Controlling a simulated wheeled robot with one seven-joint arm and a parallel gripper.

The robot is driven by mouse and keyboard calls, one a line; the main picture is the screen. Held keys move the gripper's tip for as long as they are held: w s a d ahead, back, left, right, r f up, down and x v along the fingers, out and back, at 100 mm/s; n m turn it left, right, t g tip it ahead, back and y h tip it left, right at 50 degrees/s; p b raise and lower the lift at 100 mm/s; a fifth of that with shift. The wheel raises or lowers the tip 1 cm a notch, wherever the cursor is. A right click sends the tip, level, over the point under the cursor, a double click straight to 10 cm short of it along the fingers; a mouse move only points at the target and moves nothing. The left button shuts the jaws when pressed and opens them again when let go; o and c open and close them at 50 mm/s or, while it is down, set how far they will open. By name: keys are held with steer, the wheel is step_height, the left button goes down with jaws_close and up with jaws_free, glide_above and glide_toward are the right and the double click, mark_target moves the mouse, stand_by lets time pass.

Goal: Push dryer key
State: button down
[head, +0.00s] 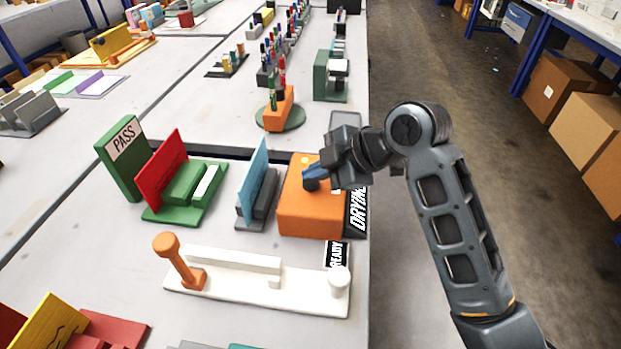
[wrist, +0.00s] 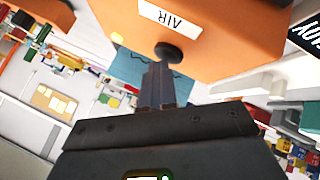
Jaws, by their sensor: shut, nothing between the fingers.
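The dryer is an orange box (head: 310,215) beside a black DRYING sign (head: 357,208) at the table's right edge in the head view. Its dark round key (head: 311,185) shows on the box, partly behind my fingers. I cannot tell whether the fingertips touch the key.
A blue panel on a grey stand (head: 256,195) is just left of the dryer. A white base (head: 240,286) with an orange lever (head: 175,262) lies in front. A green stand with a PASS sign (head: 122,155) is further left. Open floor (head: 440,60) lies right of the table.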

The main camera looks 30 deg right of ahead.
mark_target(315, 185)
steer(key=shift+r, duration=0.3)
steer(key=shift+r+p, duration=2.35)
steer(key=shift+r, duration=0.7)
